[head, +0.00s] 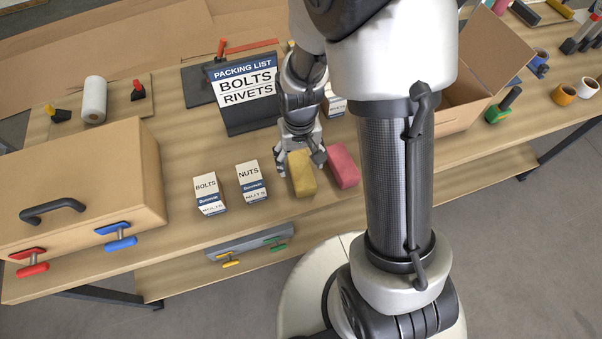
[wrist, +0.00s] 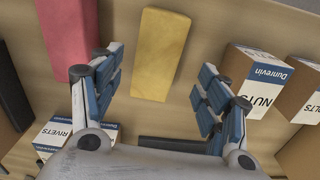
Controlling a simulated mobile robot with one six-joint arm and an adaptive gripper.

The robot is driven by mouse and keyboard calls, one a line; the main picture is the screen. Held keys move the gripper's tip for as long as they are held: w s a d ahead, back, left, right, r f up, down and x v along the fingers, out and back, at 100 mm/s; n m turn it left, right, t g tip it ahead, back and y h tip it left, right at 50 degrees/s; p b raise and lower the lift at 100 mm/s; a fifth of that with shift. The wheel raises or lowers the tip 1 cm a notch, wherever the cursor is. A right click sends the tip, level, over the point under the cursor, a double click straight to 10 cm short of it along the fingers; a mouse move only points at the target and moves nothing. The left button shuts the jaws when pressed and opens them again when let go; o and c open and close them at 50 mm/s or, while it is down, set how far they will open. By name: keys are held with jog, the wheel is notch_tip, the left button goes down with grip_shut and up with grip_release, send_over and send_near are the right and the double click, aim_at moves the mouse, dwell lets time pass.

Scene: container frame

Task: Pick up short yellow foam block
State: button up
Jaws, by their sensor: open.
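The short yellow foam block (head: 302,174) stands on the wooden bench in the head view, just in front of my gripper. In the wrist view the yellow foam block (wrist: 160,50) shows ahead, between the lines of my two fingers. My gripper (head: 301,165) is open, with its fingers spread; it also shows open in the wrist view (wrist: 157,85). Nothing is held between the fingers. A pink block (head: 342,166) stands close beside the yellow one on its right in the head view, and on the left in the wrist view (wrist: 68,38).
A NUTS box (head: 252,181) and a BOLTS box (head: 209,195) stand to the left of the yellow block. A packing list sign (head: 246,92) stands behind. A RIVETS box (head: 335,104) is behind my gripper. A large brown case (head: 90,180) fills the bench's left end.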

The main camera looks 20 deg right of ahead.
aim_at(301, 169)
jog(key=f, duration=0.2)
jog(key=f+b, duration=0.1)
jog(key=f, duration=0.1)
jog(key=f+b, duration=0.1)
jog(key=f, duration=0.1)
jog(key=shift+d+f, duration=0.2)
jog(key=shift+d, duration=0.05)
jog(key=shift+w, duration=0.1)
jog(key=shift+r, duration=0.1)
jog(key=c, duration=0.8)
